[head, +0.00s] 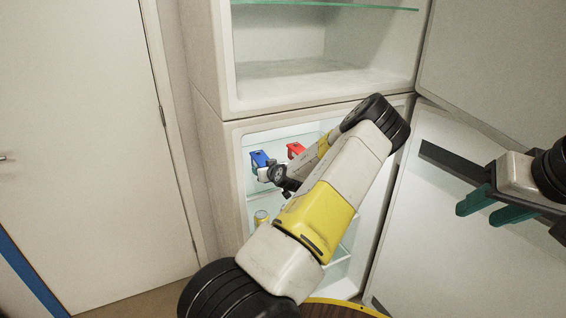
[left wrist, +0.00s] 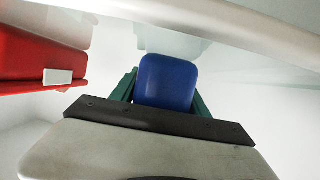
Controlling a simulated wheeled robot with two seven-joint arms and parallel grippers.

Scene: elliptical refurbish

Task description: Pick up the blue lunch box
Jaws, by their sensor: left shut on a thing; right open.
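The blue lunch box (head: 259,158) is inside the fridge on the upper shelf, left of a red box (head: 295,149). My left arm reaches into the fridge, and my left gripper (head: 266,171) is at the blue lunch box, partly hidden behind the arm. In the left wrist view the blue lunch box (left wrist: 166,82) sits between the green fingers of my left gripper (left wrist: 163,92), which is shut on it. Whether the box touches the shelf cannot be told. My right gripper (head: 494,206) is open and empty at the right, in front of the open fridge door.
The red box (left wrist: 40,60) is close on the left in the left wrist view. The open fridge door (head: 450,260) is at the right, the fridge side wall at the left. An empty upper compartment (head: 300,70) is above.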

